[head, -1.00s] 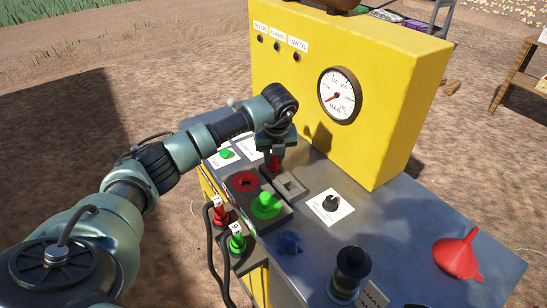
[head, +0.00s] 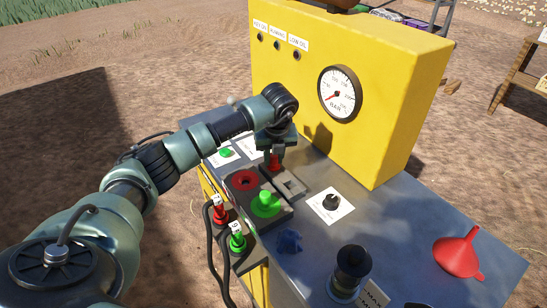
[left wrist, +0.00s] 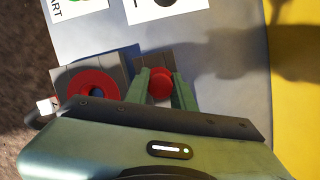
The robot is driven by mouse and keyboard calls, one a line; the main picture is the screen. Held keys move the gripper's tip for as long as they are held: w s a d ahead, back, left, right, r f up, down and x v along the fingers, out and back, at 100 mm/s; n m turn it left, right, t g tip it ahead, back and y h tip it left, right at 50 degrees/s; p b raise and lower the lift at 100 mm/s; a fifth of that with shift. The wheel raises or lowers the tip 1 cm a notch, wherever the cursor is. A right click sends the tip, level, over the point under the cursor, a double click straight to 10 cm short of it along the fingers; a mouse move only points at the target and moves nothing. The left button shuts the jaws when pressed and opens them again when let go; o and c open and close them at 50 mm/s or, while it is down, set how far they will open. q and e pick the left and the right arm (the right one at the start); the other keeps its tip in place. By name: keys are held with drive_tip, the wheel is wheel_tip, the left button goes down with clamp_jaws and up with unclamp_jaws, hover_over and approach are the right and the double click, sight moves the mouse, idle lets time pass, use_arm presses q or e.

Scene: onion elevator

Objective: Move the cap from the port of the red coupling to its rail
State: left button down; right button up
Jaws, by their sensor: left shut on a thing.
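My left gripper (head: 276,155) is shut on the red cap (head: 274,164), over the far end of the grey rail (head: 289,187). In the left wrist view the red cap (left wrist: 160,84) sits between the two green fingers, with the rail (left wrist: 152,62) around it. I cannot tell whether the cap rests on the rail or hangs just above it. The red coupling's port (head: 244,180) is uncovered, a red ring with a dark centre. It also shows in the left wrist view (left wrist: 92,84), left of the gripper. My right gripper is not in view.
A green cap (head: 265,204) covers the port beside the red one. Red (head: 220,211) and green (head: 237,242) hose plugs stand at the front. A yellow gauge panel (head: 390,75) rises behind.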

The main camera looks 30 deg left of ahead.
use_arm(q)
drive_tip(key=c, duration=1.1)
unclamp_jaws()
drive_tip(key=o, duration=0.4)
drive_tip(key=shift+r+p, duration=2.2)
drive_tip(key=shift+r, duration=1.3)
